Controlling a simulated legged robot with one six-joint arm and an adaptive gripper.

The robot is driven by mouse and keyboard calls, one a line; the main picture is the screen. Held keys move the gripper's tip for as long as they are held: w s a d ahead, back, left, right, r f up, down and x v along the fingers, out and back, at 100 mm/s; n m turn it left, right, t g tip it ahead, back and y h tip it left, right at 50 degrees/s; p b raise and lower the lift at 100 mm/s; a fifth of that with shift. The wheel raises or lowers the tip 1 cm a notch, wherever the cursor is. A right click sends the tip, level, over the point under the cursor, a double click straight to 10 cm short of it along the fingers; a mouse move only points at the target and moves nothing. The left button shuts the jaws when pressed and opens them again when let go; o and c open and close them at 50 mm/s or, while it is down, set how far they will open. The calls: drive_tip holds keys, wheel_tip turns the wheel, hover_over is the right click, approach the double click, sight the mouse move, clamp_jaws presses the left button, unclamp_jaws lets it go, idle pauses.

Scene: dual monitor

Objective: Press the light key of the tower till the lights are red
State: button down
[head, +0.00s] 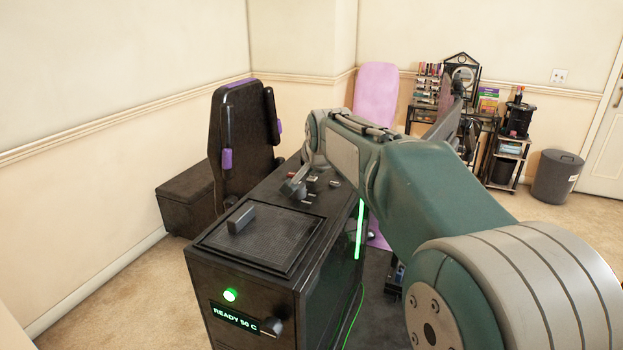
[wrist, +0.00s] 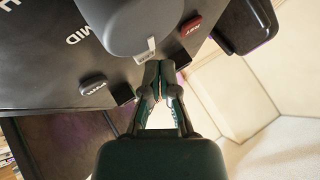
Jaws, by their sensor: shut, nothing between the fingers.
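The tower (head: 275,283) is a black case with a lit green strip (head: 360,230) on its side and a round green light (head: 230,295) on its front. In the wrist view, its top panel (wrist: 40,60) carries a red key (wrist: 192,25), a grey key (wrist: 93,88) and a large grey round part (wrist: 140,25) with a white mark. I cannot tell which key is the light key. My gripper (wrist: 160,68) is shut and empty, its tips close to the grey round part and between the two keys. Contact cannot be told. My arm hides part of the tower in the head view.
The tower's front display (head: 235,318) reads READY 50 C, with a dark knob (head: 271,326) beside it. A black chair (head: 245,140) with purple pads stands behind the tower. A dark box (head: 187,198) sits by the left wall. Carpet is clear at the front left.

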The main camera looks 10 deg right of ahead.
sight(312, 179)
drive_tip(key=shift+f, duration=0.4)
idle(0.5)
drive_tip(key=shift+r, duration=0.8)
drive_tip(key=shift+r, duration=2.55)
